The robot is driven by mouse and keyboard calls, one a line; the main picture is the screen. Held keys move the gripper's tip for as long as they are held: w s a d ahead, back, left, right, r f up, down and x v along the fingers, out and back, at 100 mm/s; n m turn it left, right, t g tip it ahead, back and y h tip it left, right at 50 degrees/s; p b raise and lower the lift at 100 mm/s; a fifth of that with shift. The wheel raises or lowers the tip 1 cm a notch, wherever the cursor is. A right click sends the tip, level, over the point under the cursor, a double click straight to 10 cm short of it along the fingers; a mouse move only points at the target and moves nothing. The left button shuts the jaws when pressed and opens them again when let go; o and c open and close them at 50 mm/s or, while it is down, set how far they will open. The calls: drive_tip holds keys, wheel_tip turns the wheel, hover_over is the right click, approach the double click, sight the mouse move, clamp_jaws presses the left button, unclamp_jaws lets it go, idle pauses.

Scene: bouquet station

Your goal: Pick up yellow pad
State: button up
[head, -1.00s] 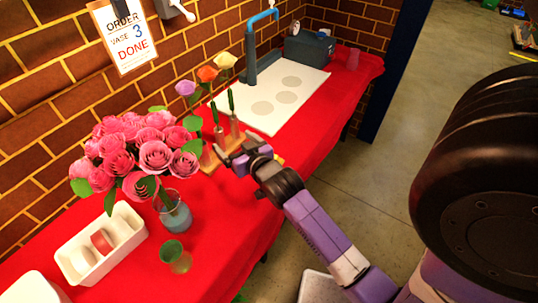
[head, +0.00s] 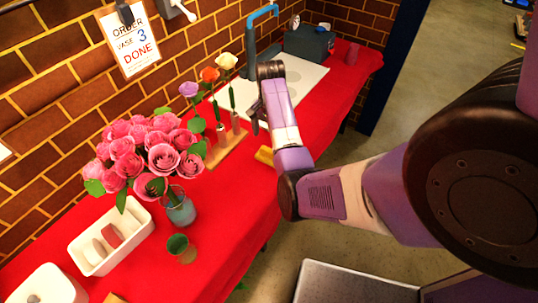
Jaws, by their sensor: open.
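The yellow pad (head: 264,155) lies on the red tablecloth near the front edge, to the right of the wooden flower stand. My arm's purple and white link covers its right side. My gripper (head: 257,119) is mostly hidden behind my own wrist and link. Its dark part shows just beyond the pad, above the cloth near the white board. It is open, and I see nothing held in it.
A wooden stand (head: 224,149) holds several single flowers close to my gripper. A vase of pink roses (head: 181,211), a green glass (head: 181,250) and a white tray (head: 113,262) stand at left. A white board (head: 308,78) and blue tap (head: 249,45) are behind.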

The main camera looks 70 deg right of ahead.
sight(269, 150)
drive_tip(key=shift+s+a+f, duration=0.1)
drive_tip(key=shift+a+f, duration=0.1)
drive_tip(key=shift+f, duration=0.05)
wheel_tip(269, 150, down, 7)
drive_tip(key=shift+a+f+p, duration=0.1)
drive_tip(key=shift+f+p, duration=0.05)
drive_tip(key=shift+p, duration=0.45)
drive_tip(key=shift+c, duration=0.4)
drive_tip(key=c, duration=1.4)
